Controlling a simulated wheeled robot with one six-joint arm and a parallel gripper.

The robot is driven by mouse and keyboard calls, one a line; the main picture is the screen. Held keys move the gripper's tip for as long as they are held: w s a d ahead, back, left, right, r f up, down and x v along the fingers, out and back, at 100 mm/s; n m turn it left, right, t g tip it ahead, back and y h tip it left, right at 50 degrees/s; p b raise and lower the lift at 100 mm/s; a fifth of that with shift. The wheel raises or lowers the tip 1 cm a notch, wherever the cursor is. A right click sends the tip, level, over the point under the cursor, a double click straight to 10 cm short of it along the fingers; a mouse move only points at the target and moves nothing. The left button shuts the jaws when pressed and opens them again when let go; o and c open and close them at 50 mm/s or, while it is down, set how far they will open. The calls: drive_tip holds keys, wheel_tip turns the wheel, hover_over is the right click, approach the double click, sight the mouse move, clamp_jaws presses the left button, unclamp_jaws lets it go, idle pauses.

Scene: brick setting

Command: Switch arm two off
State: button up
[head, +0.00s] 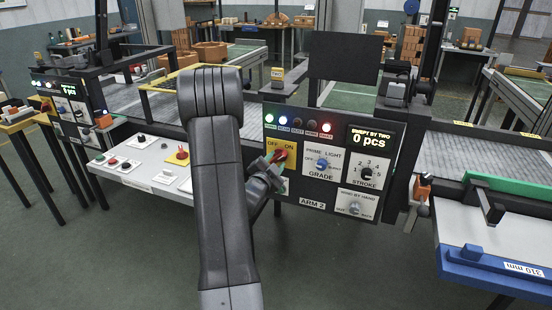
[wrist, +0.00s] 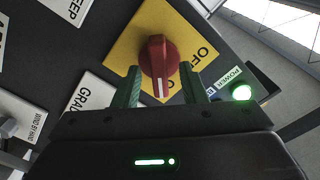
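The arm two panel (head: 330,160) carries an "ARM 2" label. Its red rotary knob (head: 280,156) sits on a yellow OFF/ON plate (head: 290,145). In the wrist view the red knob (wrist: 158,56) is close, and its white mark points down the picture, toward the ON lettering partly hidden there. The green power light (wrist: 241,92) is lit. My gripper (head: 268,170) is at the knob in the head view. In the wrist view my gripper (wrist: 160,72) is open, one finger on each side of the knob; contact cannot be told.
A display (head: 370,137) reads "0 pcs". A white button console (head: 145,163) stands left, and a blue-edged table (head: 490,265) right.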

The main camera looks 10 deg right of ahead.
drive_tip(key=shift+w+d, duration=0.45)
drive_tip(key=shift+w, duration=0.05)
clamp_jaws()
